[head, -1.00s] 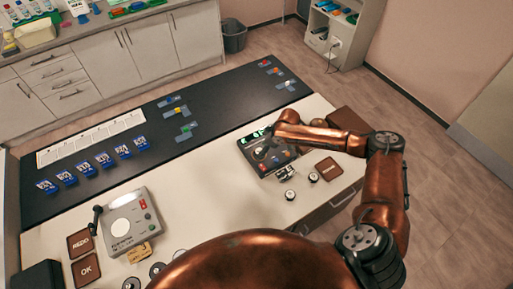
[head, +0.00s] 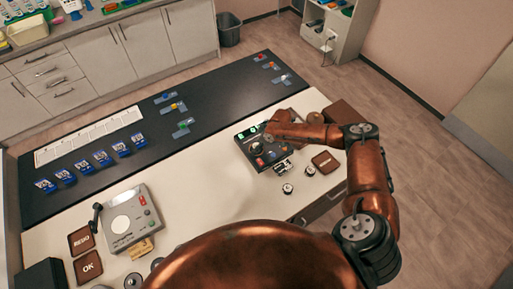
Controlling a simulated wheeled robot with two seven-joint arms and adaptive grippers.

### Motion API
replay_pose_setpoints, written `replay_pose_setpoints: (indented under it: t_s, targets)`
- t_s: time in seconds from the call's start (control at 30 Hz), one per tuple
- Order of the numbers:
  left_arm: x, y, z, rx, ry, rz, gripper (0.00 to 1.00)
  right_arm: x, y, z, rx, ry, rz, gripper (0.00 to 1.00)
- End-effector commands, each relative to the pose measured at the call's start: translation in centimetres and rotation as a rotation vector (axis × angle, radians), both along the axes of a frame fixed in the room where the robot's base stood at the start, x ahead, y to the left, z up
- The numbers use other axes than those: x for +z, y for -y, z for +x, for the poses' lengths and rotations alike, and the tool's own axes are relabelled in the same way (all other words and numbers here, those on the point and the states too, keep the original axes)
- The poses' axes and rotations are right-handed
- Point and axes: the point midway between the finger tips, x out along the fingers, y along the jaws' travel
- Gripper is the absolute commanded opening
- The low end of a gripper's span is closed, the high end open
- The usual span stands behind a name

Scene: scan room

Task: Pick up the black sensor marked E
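Small round sensors with dark sides and pale tops stand on the white table. One (head: 287,188) and another (head: 310,170) are at the right, in front of the black box (head: 243,139) with a green display. Others are at the bottom left, one (head: 132,282) partly cut by the frame edge. Their letters are too small to read, so I cannot tell which is E. My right gripper (head: 268,138) is over the black box, beyond the two right sensors and apart from them; its fingers are hard to make out. My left gripper is not in view.
A brown tile (head: 326,162) lies right of the sensors. A grey device (head: 131,216) with a white disc, plus REDO (head: 81,241) and OK (head: 88,266) tiles, are at the left. A dark mat (head: 215,107) holds blue cards and coloured pieces. The table's middle is clear.

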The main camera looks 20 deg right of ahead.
Motion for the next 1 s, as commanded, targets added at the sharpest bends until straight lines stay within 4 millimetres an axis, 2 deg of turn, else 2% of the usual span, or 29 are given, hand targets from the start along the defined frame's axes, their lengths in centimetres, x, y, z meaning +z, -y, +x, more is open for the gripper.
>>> replay_pose_setpoints:
  t_s: [0.07, 0.8, 1.0]
  targets:
    - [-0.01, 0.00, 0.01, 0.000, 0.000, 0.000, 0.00, 0.01, 0.03, -0.01, 0.000, 0.000, 0.000, 0.56]
    - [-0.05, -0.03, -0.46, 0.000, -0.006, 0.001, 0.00, 0.08, 0.06, 0.02, 0.000, 0.001, -0.001, 0.05]
    - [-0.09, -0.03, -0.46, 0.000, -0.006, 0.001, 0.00, 0.14, 0.06, 0.03, 0.000, 0.001, 0.000, 0.05]
